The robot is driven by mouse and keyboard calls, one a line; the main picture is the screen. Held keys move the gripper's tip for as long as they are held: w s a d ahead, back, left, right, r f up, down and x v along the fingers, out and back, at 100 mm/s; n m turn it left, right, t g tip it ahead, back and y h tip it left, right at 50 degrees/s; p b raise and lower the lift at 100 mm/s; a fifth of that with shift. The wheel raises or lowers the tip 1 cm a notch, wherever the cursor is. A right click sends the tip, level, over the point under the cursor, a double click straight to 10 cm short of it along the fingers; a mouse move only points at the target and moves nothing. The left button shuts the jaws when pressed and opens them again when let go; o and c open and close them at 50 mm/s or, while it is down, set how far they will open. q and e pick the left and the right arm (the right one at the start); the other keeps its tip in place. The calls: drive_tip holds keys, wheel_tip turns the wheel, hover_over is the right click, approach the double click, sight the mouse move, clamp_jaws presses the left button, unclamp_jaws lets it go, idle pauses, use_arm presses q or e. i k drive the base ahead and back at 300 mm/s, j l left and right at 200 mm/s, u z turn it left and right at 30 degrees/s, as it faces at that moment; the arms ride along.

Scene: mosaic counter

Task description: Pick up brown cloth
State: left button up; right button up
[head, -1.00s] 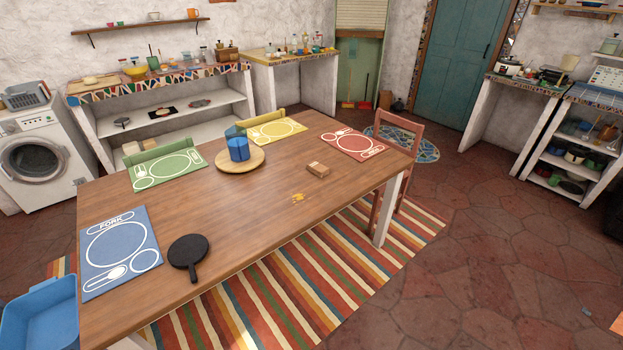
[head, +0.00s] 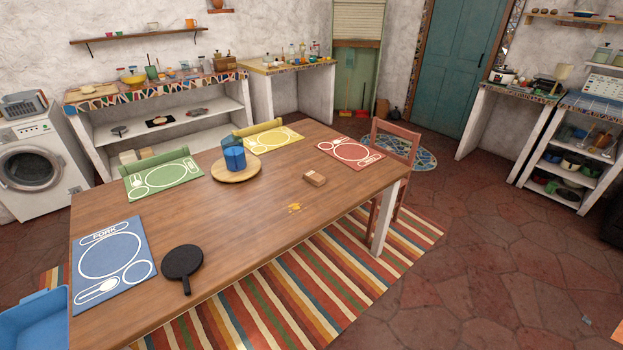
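A small brown block-like piece (head: 315,179), which looks like the folded brown cloth, lies on the wooden table (head: 225,215) right of the middle. Its top is lighter than its near side. An orange-yellow stain (head: 294,207) lies on the tabletop just in front of it. Neither of my grippers is in view, and nothing touches the brown piece.
Blue, green, yellow and red place mats lie around the table. A round wooden board (head: 236,172) holds blue cups (head: 234,158). A black pan (head: 182,264) lies near the front edge. A chair (head: 398,165) stands at the right end.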

sight(317, 180)
drive_tip(key=i+l+u, duration=0.2)
drive_tip(key=l+u, duration=0.15)
drive_tip(key=l, duration=0.25)
drive_tip(key=i+l+u, duration=0.15)
drive_tip(key=l+u, duration=0.2)
drive_tip(key=l, duration=0.25)
drive_tip(key=i+l+u, duration=0.1)
drive_tip(key=l+u, duration=0.25)
drive_tip(key=l, duration=0.3)
drive_tip(key=l+u, duration=0.35)
drive_tip(key=l, duration=0.3)
drive_tip(key=k+l+u, duration=0.15)
drive_tip(key=l+u, duration=0.2)
drive_tip(key=l, duration=0.3)
drive_tip(key=k+l+u, duration=0.15)
drive_tip(key=l+u, duration=0.2)
drive_tip(key=l, duration=0.3)
drive_tip(key=k+l+u, duration=0.25)
drive_tip(key=l+u, duration=0.15)
drive_tip(key=l, duration=0.15)
drive_tip(key=k+l+u, duration=0.35)
drive_tip(key=l, duration=0.15)
